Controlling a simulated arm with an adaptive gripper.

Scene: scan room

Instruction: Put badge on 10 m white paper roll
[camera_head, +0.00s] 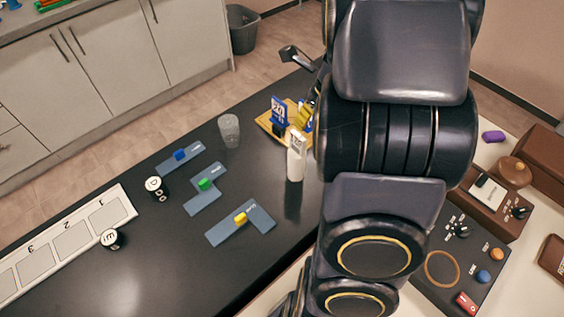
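A white upright object (295,167) stands on the black table, just left of my arm; a small pale tag with dark marks (298,141) shows at its top. I cannot tell if it is the paper roll, or whether the tag is attached or behind it. A blue card marked 20 (279,110) stands on a wooden tray (264,121), with a yellow piece (304,115) beside it. I cannot tell which item is the badge. My large dark arm covers the centre right and hides part of the tray. My gripper is not clearly seen.
A clear cup (229,130) stands left of the tray. Blue-grey plates with coloured blocks (240,220), lettered black-and-white cylinders (155,188) and a numbered white strip (72,240) lie left. A control panel (462,255) is right. The front of the black table is clear.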

